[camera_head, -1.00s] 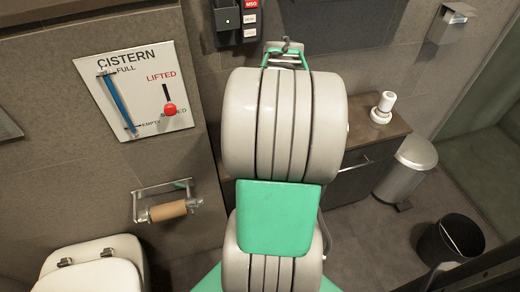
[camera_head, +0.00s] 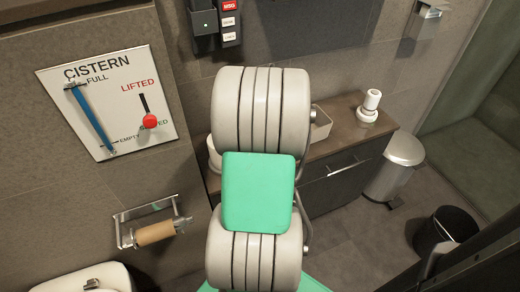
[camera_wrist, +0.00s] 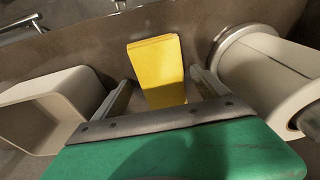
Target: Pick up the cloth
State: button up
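The cloth (camera_wrist: 157,70) is a folded yellow piece with flat sides, on a brown surface in the wrist view. My gripper (camera_wrist: 163,90) is open, with one finger on each side of the cloth's near part. Dark gaps show between the fingers and the cloth, and I see no clear contact. The lower end of the cloth is hidden behind the gripper's grey edge. In the head view my arm hides both the gripper and the cloth.
In the wrist view a white open box (camera_wrist: 50,100) stands close on the left and a white cylinder (camera_wrist: 265,75) close on the right. The head view shows the brown counter (camera_head: 345,138), a white bottle (camera_head: 369,106), a steel bin (camera_head: 397,165) and a black bin (camera_head: 446,232).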

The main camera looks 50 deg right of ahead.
jog(key=c, duration=1.4)
jog(key=shift+r, duration=0.6)
notch_tip(320, 180, up, 3)
jog(key=shift+s+p, duration=0.15)
jog(key=shift+p, duration=0.65)
jog(key=s+r, duration=0.2)
jog(key=r, duration=0.1)
jog(key=s+r+p, duration=0.1)
jog(key=s, duration=0.1)
jog(key=shift+a+r, duration=0.35)
jog(key=shift+a, duration=0.05)
jog(key=s+a+r+p, duration=0.1)
jog(key=s+r, duration=0.3)
jog(key=s, duration=0.5)
jog(key=shift+s+a, duration=0.15)
jog(key=shift+a, duration=0.5)
jog(key=o, duration=0.8)
jog(key=shift+r, duration=0.1)
jog(key=c, duration=0.6)
jog(key=shift+c, duration=0.2)
